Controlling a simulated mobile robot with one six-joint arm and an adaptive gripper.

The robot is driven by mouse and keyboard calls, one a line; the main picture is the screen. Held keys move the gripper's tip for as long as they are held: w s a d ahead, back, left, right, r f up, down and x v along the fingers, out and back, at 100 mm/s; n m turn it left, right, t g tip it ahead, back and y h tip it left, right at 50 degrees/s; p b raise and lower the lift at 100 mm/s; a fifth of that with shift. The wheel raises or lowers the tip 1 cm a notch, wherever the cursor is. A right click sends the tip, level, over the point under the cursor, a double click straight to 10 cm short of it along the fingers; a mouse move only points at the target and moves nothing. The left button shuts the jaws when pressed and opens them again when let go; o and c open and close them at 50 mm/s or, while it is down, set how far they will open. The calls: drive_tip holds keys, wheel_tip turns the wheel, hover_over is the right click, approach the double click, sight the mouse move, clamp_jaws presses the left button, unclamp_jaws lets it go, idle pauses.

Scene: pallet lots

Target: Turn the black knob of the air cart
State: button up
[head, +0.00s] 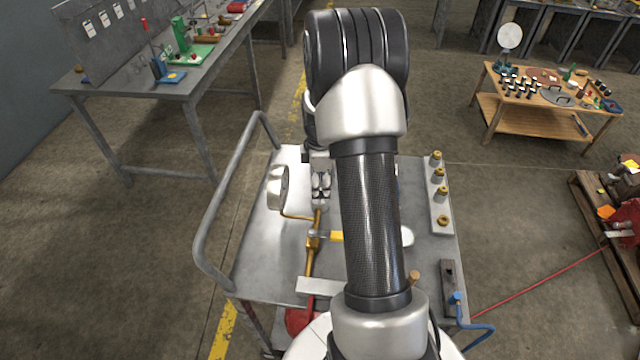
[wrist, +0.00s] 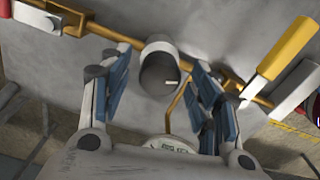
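The knob (wrist: 158,74) is a dark grey to black round cap with a pale mark on its face, in a lighter grey collar on the brass pipe, in the wrist view. My gripper (wrist: 161,66) is open, with one blue-padded finger on each side of the knob. Gaps show between the pads and the knob; I cannot judge the depth. In the head view the air cart (head: 262,262) is a grey metal cart with a tube handle on its left. My arm covers its middle and hides the knob there.
A round gauge (head: 281,188) stands left of my gripper; its dial (wrist: 172,146) shows low in the wrist view. A yellow lever (wrist: 285,48) sits on the pipe at the right. Several brass fittings (head: 439,188) line the cart's right side. A blue hose (head: 477,333) hangs at the front right.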

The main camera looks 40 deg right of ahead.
drive_tip(key=c, duration=1)
drive_tip(key=shift+c, duration=0.2)
drive_tip(key=shift+m, duration=0.3)
drive_tip(key=m+p, duration=0.2)
drive_tip(key=m, duration=0.2)
drive_tip(key=shift+r+m, duration=0.1)
drive_tip(key=shift+m, duration=0.2)
drive_tip(key=m+p, duration=0.1)
drive_tip(key=m, duration=0.4)
drive_tip(key=shift+p, duration=0.4)
drive_tip(key=m+p, duration=0.1)
drive_tip(key=m, duration=0.4)
drive_tip(key=shift+m, duration=0.4)
drive_tip(key=shift+m+p, duration=0.35)
drive_tip(key=shift+m, duration=1.95)
